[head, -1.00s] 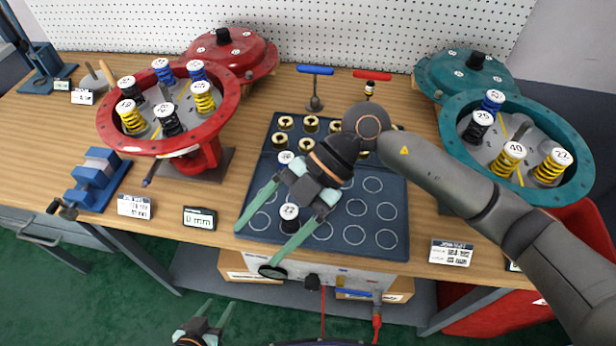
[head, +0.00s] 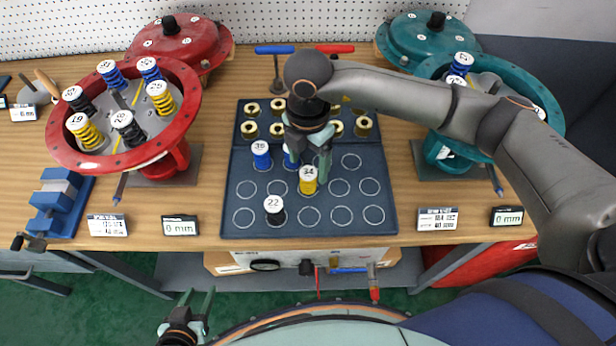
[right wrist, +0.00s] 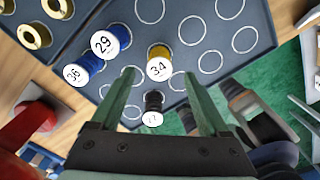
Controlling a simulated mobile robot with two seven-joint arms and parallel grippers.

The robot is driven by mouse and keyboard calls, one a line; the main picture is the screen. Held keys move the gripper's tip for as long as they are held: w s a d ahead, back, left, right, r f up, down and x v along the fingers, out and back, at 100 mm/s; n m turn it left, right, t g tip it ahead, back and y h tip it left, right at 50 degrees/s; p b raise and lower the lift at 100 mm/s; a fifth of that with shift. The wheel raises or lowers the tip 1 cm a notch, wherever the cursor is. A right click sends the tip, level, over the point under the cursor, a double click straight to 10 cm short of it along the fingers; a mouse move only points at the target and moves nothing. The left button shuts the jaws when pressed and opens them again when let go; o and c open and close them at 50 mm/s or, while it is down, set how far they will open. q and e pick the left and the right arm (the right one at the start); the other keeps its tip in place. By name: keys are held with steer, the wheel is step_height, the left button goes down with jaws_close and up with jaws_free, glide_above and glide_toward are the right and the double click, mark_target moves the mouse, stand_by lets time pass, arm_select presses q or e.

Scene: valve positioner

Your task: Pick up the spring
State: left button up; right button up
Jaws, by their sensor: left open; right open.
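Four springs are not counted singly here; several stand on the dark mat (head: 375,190). A yellow spring labelled 34 (head: 308,183) stands mid-mat, and a black one labelled 22 (head: 274,207) is in front of it. A blue spring labelled 36 (head: 261,158) and a blue one labelled 29 (right wrist: 110,42) are behind; my gripper partly hides 29 in the head view. My right gripper (head: 309,168) points down, open and empty, above the mat. In the right wrist view the yellow spring (right wrist: 159,62) appears between its fingertips. My left gripper (head: 199,292) is open, in front of the table.
A red actuator housing (head: 190,130) at left and a teal one (head: 553,120) at right hold more springs. Brass rings (head: 250,130) stand at the mat's back. The mat's right side has empty circles. A 0 mm display (head: 180,227) is on the front edge.

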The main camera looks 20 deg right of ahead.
mark_target(308, 173)
steer(key=shift+f+p, duration=0.45)
steer(key=shift+f, duration=2.25)
jaws_close()
